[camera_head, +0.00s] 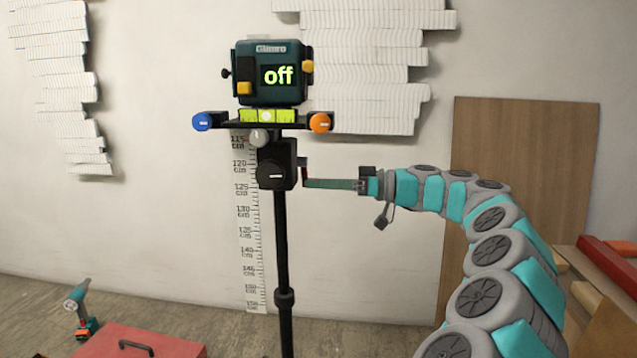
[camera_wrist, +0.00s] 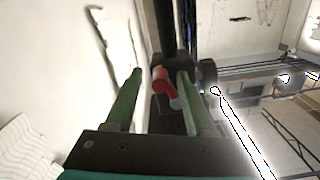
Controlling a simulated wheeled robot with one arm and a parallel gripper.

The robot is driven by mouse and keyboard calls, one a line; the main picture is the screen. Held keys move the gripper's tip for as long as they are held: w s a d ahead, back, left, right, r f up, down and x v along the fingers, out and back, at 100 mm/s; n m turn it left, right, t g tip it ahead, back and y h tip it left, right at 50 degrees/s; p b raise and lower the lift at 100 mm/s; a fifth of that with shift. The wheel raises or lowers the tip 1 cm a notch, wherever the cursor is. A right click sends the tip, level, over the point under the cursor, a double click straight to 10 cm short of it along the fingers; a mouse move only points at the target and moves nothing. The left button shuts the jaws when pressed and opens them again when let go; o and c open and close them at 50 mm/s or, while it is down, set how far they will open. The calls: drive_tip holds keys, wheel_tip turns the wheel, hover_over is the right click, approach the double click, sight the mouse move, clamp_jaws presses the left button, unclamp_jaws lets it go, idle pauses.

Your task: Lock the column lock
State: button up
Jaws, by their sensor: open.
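A black tripod column (camera_head: 282,235) stands before the wall, with a black clamp block (camera_head: 277,165) near its top. In the wrist view a small red lever with a grey tip (camera_wrist: 163,80), which looks like the column lock, sticks out from the dark block. My gripper (camera_head: 308,182) reaches in from the right at the block's height. In the wrist view my gripper (camera_wrist: 158,74) is open, with one green finger on each side of the lever. I cannot tell whether either finger touches it. In the head view the lever is mostly hidden by the fingers.
A dark green laser device (camera_head: 270,72) reading "off" sits on the tripod's top plate, with a blue knob (camera_head: 202,122) and an orange knob (camera_head: 320,122) at its ends. A measuring scale (camera_head: 250,220) is behind the column. A red toolbox (camera_head: 140,342) lies at the lower left.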

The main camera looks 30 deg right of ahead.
drive_tip(key=shift+w+a, duration=0.1)
drive_tip(key=shift+a, duration=0.05)
drive_tip(key=shift+c, duration=0.2)
clamp_jaws()
idle(0.3)
